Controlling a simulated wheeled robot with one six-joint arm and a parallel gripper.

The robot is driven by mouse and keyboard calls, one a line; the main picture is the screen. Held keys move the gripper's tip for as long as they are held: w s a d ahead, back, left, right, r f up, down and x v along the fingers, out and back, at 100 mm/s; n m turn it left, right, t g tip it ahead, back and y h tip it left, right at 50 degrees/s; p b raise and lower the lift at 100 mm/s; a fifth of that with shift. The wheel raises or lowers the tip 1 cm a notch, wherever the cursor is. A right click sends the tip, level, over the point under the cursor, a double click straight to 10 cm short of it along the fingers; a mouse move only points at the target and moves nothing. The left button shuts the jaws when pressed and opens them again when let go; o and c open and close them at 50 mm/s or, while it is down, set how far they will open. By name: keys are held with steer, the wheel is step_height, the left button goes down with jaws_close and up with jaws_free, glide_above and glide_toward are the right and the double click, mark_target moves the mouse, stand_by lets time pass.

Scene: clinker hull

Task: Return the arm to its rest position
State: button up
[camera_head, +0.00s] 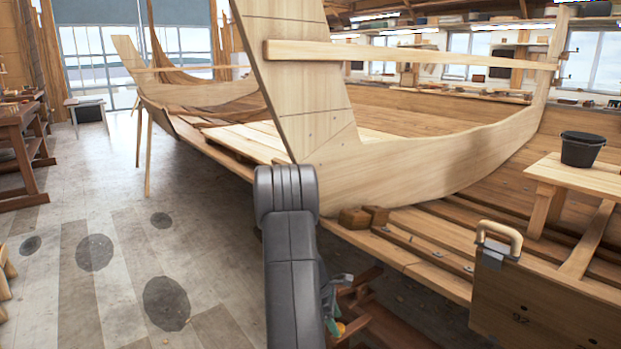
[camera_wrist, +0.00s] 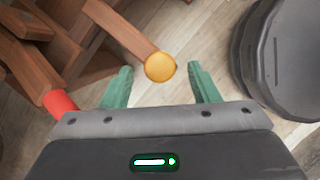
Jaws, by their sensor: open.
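My gripper (camera_wrist: 162,88) shows in the wrist view with its two green fingers spread apart and nothing held between them. A yellow round piece (camera_wrist: 160,67) shows beyond the fingertips, at the end of a wooden bar (camera_wrist: 118,28). I cannot tell how far it is from the fingers. In the head view my grey arm reaches down at the lower middle, and green of my gripper (camera_head: 331,325) shows low beside it, mostly hidden. The yellow piece also shows there (camera_head: 340,328).
A wooden clinker hull (camera_head: 400,165) stands ahead and to the right. Brown timber framing (camera_head: 385,325) lies low by my arm. A black bucket (camera_head: 581,150) stands on a bench. The floor (camera_head: 110,250) at left is mostly clear.

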mark_target(342, 331)
steer(key=shift+s+d+f+b, duration=0.55)
steer(key=shift+s+d+f, duration=0.25)
steer(key=shift+d+f, duration=0.15)
steer(key=shift+s+d+r, duration=0.1)
steer(key=shift+s+d, duration=0.2)
steer(key=shift+s, duration=0.05)
